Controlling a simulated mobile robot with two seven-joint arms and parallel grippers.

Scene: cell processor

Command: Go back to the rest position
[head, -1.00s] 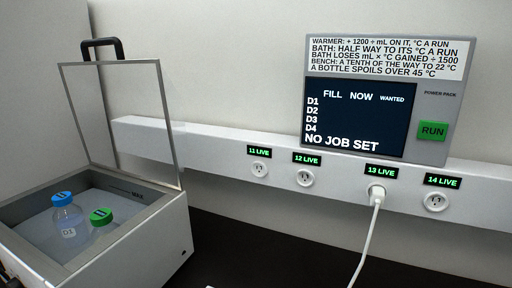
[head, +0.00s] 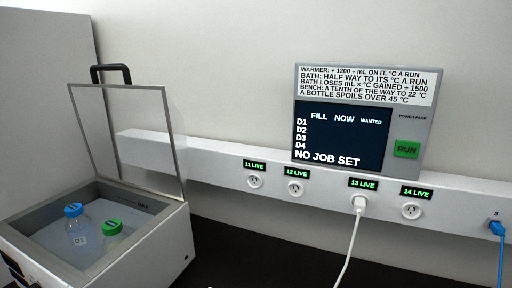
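Neither of my grippers shows in the head view. A grey bath box (head: 150,243) stands at the lower left with its clear lid (head: 127,135) raised. Inside it are a bottle with a blue cap (head: 74,210), labelled D1 or similar, and a bottle with a green cap (head: 112,228). A wall panel (head: 425,120) has a dark screen (head: 340,135) reading "NO JOB SET" and a green RUN button (head: 406,149).
A white rail (head: 225,168) runs along the wall with outlets 11 to 14, all marked LIVE. A white plug (head: 360,204) sits in outlet 13, its cord hanging down. A blue plug (head: 496,228) is at the right edge. The dark bench (head: 250,255) looks clear.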

